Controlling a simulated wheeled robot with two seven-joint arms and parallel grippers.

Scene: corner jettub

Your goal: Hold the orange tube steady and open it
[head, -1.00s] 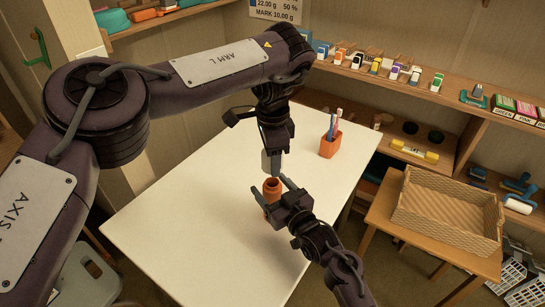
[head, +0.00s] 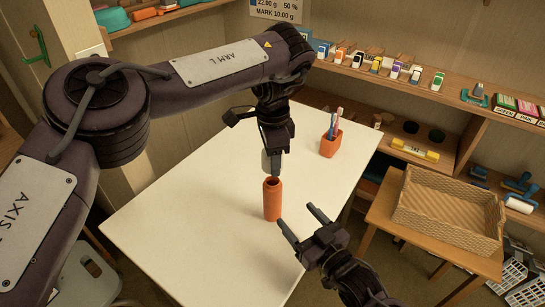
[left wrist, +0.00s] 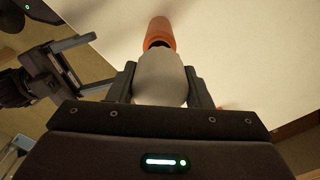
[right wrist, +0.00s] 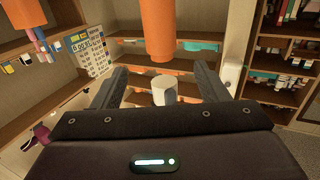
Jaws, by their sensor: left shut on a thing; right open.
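The orange tube (head: 272,203) stands upright on the white table (head: 190,215), its dark open mouth facing up. My left gripper (head: 275,155) is above it, shut on a pale grey cap (left wrist: 160,78). In the left wrist view the tube (left wrist: 160,30) lies beyond the cap. The right wrist view is upside down; there the cap (right wrist: 164,92) shows apart from the tube (right wrist: 157,30), with a gap between them. My right gripper (head: 297,214) is open and empty, to the lower right of the tube and not touching it.
A wicker basket (head: 445,215) sits on a small wooden table at the right. Shelves with small items (head: 400,72) line the back wall. The front of the white table is clear.

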